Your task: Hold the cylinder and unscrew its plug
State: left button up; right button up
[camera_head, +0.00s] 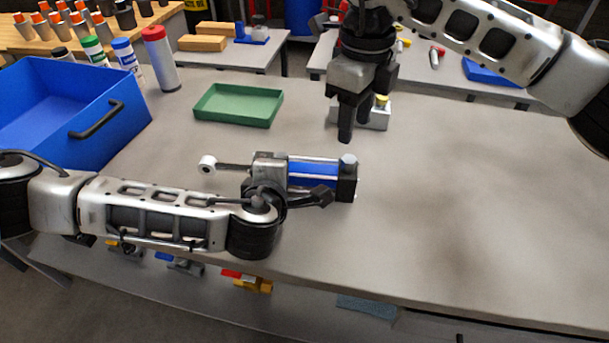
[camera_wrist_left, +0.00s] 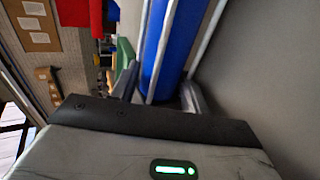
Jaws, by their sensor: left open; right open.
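My left gripper (camera_head: 318,196) is low at the near side of the barrel. In the left wrist view its open fingers (camera_wrist_left: 160,92) stand on either side of the blue barrel (camera_wrist_left: 172,45); contact cannot be told. My right gripper (camera_head: 350,125) points down, open and empty, above and behind the plug.
A green tray (camera_head: 238,120) lies behind the cylinder, and a blue bin (camera_head: 120,130) with a black handle stands at the left. A pale block with a yellow knob (camera_head: 382,101) is behind my right gripper. Bottles (camera_head: 160,60) stand at the back left. The bench's right side is clear.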

aim_at(350, 159)
pick_arm(q)
grip_shut()
pick_arm(e)
jog(key=m, duration=1.4)
jog(key=shift+m, duration=0.4)
jog(key=m, duration=0.7)
jog(key=shift+m, duration=0.3)
jog(key=m, duration=0.4)
jog(key=shift+m, duration=0.3)
jog(key=m, duration=0.4)
jog(key=shift+f, duration=0.1)
jog(key=shift+m, duration=0.3)
jog(key=shift+f, duration=3.9)
